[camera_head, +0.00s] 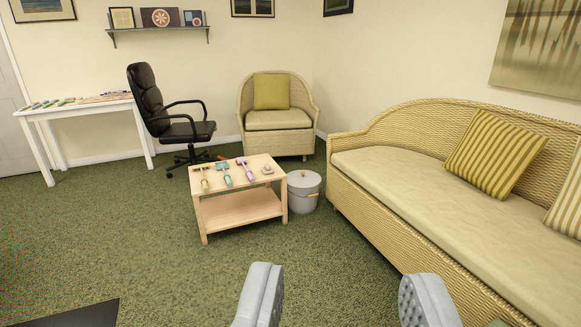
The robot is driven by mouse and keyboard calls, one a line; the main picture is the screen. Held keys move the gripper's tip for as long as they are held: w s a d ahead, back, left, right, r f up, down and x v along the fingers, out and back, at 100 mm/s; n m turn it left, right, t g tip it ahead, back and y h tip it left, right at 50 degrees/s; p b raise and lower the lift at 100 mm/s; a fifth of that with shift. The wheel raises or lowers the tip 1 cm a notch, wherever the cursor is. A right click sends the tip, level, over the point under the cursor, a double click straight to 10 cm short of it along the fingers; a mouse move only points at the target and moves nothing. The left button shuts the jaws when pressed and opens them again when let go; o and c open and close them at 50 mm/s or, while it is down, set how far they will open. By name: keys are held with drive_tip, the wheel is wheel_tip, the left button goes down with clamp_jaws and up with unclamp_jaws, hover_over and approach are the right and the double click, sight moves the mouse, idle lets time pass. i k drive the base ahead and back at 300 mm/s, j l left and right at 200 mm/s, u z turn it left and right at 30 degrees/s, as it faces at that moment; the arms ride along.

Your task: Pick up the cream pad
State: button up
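My gripper (343,297) is open and empty at the bottom of the view, its two grey fingers wide apart above the green carpet. No thing is clearly the cream pad. A small round beige-grey thing (267,170) lies on the right part of the low wooden table (237,190); it is too small to tell what it is. The table stands ahead, well beyond my gripper. Cream seat cushions also show on the wicker armchair (278,119) and the wicker sofa (440,190).
A yellow tool (204,181), a teal tool (224,174) and a purple tool (246,169) lie on the low table. A grey round bin (303,192) stands beside it. An office chair (170,115) and white desk (80,107) are behind. Carpet before the table is clear.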

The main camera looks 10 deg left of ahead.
sight(268, 169)
drive_tip(key=i+j+u, duration=0.2)
drive_tip(key=i+u, duration=0.25)
drive_tip(key=i, duration=0.4)
drive_tip(key=i+u, duration=0.5)
drive_tip(key=i, duration=0.35)
drive_tip(key=i+z, duration=0.2)
drive_tip(key=i, duration=0.35)
drive_tip(key=i+z, duration=0.25)
drive_tip(key=i, duration=0.35)
drive_tip(key=i+j+z, duration=0.2)
drive_tip(key=i, duration=0.35)
drive_tip(key=i+z, duration=0.25)
drive_tip(key=i, duration=0.15)
drive_tip(key=i+j+z, duration=0.25)
drive_tip(key=i, duration=0.15)
